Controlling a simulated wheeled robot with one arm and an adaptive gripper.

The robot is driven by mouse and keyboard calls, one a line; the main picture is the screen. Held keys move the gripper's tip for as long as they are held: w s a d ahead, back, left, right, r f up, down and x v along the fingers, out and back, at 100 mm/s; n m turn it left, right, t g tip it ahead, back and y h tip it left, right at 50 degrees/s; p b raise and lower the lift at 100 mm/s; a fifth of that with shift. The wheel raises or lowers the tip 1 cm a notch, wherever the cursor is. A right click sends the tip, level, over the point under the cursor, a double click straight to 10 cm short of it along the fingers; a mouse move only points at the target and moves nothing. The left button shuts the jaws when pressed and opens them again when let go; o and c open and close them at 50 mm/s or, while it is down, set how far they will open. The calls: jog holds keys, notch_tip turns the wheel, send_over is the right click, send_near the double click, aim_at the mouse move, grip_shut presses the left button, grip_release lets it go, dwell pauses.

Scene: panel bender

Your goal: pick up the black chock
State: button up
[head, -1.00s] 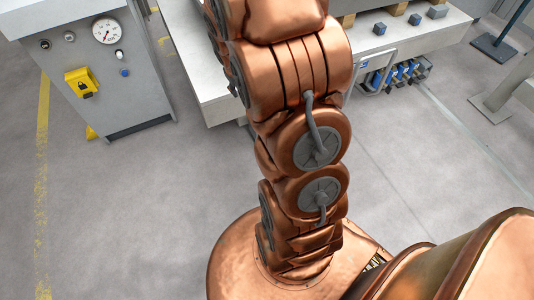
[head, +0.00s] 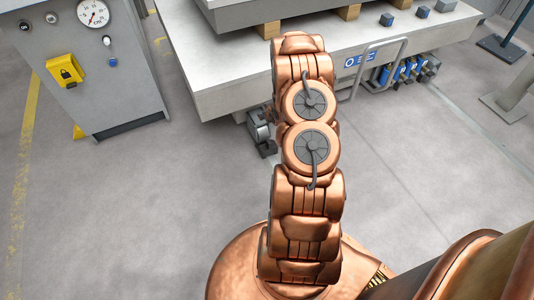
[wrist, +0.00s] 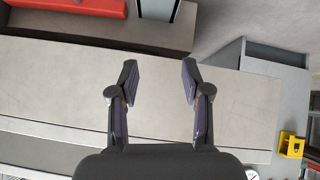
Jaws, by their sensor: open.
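In the head view a small dark block (head: 268,148), which looks like the black chock, sits on the floor beside a grey wheel-like part (head: 257,127) under the front edge of the pale platform (head: 225,98). My arm stands just to its right and may cover part of it. My gripper (wrist: 160,75) shows in the wrist view, with its two dark fingers apart and nothing between them. Behind the fingers lies a pale flat surface (wrist: 60,80). I cannot make out the gripper in the head view. I see no chock in the wrist view.
A grey cabinet (head: 110,95) with a gauge and yellow lock box (head: 65,72) stands at left. Blue valves (head: 405,72) and a bent grey rail (head: 372,70) are on the platform's front, right of my arm. The floor (head: 170,200) in front is clear.

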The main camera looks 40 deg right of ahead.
jog(key=t+b, duration=0.2)
jog(key=b, duration=0.3)
send_over(270, 146)
jog(key=s, duration=0.2)
notch_tip(270, 146, down, 14)
jog(key=f+b, duration=0.1)
jog(key=f, duration=0.1)
jog(key=s+f+m+t+b, duration=0.1)
jog(key=f, duration=0.1)
jog(key=a+f+t+b, duration=0.1)
jog(key=f, duration=0.2)
jog(key=shift+s+a+f+m+h+b, duration=0.1)
jog(key=shift+s+m+h+b, duration=0.2)
jog(key=shift+m+h+b, duration=0.1)
jog(key=shift+b+x, duration=0.45)
jog(key=shift+x, duration=0.9)
jog(key=w+f+b, duration=0.1)
jog(key=w+d+f+b, duration=0.1)
jog(key=w+f, duration=0.1)
jog(key=shift+d, duration=0.1)
jog(key=shift+w+d+b, duration=0.2)
jog(key=shift+w+b, duration=0.1)
jog(key=shift+w, duration=0.2)
grip_shut()
